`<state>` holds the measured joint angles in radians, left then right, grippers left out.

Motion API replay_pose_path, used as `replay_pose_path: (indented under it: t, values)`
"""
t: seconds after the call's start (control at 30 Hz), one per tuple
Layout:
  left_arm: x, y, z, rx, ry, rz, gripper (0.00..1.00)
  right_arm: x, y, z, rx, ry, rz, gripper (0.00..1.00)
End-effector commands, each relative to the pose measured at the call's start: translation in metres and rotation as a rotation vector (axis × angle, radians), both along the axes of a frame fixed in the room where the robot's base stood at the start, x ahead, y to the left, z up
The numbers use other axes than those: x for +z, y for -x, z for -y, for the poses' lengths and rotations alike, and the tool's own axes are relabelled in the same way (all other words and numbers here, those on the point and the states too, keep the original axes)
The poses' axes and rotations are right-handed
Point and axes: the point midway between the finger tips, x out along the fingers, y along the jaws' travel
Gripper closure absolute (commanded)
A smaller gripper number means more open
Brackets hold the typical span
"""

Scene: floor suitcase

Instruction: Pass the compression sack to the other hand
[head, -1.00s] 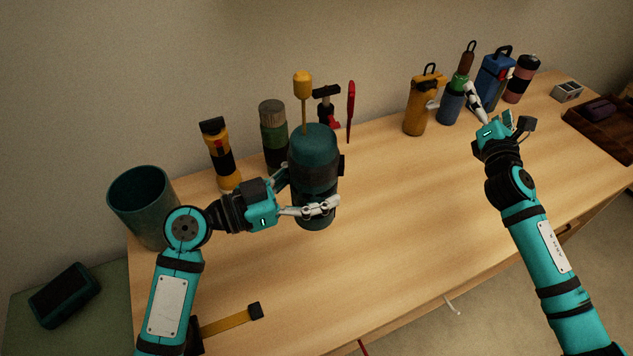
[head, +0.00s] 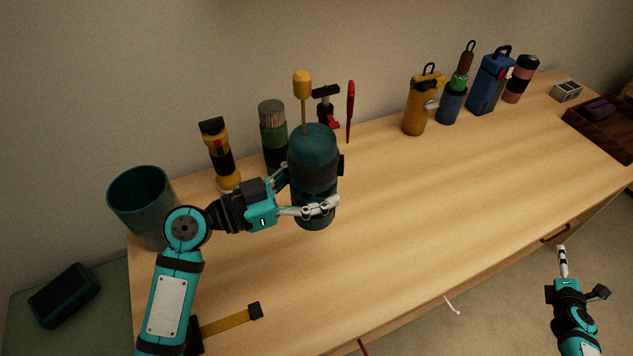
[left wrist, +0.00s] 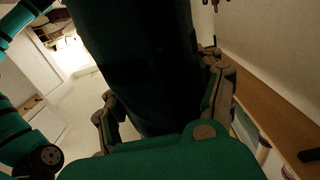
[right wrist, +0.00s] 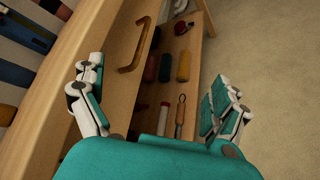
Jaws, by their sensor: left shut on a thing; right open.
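The compression sack (head: 314,160) is a dark teal, upright rounded cylinder with a darker band, over the left part of the workbench. My left gripper (head: 308,207) is shut around its lower half from the left. In the left wrist view the dark sack (left wrist: 140,60) fills the space between the fingers. My right gripper (head: 562,262) is open and empty, low off the bench's front edge at the right, well apart from the sack. The right wrist view shows its spread fingers (right wrist: 160,110) with nothing held between them. I cannot tell whether the sack's base touches the bench.
Behind the sack stand a flashlight (head: 220,155), a green bottle (head: 273,135) and a hammer (head: 327,105). A teal bin (head: 142,200) is at the left. Several bottles, including an orange one (head: 416,105), line the back right. The bench's middle (head: 420,200) is clear. A drawer handle (right wrist: 135,45) is near my right gripper.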

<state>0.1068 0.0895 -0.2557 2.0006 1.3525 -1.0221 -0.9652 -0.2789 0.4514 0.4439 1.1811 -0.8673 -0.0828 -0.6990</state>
Motion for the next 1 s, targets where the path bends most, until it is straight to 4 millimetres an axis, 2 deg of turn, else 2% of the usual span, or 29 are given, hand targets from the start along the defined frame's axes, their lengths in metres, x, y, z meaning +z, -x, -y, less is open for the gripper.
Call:
replay_pose_path:
  t: [0.03,0.2,0.37,0.5,0.67,0.8,1.0]
  values:
    - [0.001,0.000,0.000,0.000,0.002,0.002,0.78,-0.026,0.010,-0.014,-0.026,-0.076,-0.005,0.00]
    - [0.001,0.000,0.000,0.000,0.002,0.002,0.78,-0.099,0.040,-0.065,-0.127,-0.317,-0.009,0.00]
    - [0.001,0.000,0.000,0.000,0.002,0.002,0.78,-0.160,0.071,-0.120,-0.240,-0.529,-0.023,0.00]
    - [0.001,0.000,0.000,0.000,0.002,0.002,0.78,-0.206,0.103,-0.173,-0.354,-0.700,-0.045,0.00]
    - [0.001,0.000,0.000,0.000,0.002,0.002,0.78,-0.250,0.145,-0.237,-0.502,-0.876,-0.080,0.00]
    - [0.001,0.000,0.000,0.000,0.002,0.002,0.78,-0.281,0.185,-0.295,-0.643,-1.011,-0.120,0.00]
    - [0.001,0.000,0.000,0.000,0.002,0.002,0.78,-0.310,0.242,-0.371,-0.856,-1.157,-0.178,0.00]
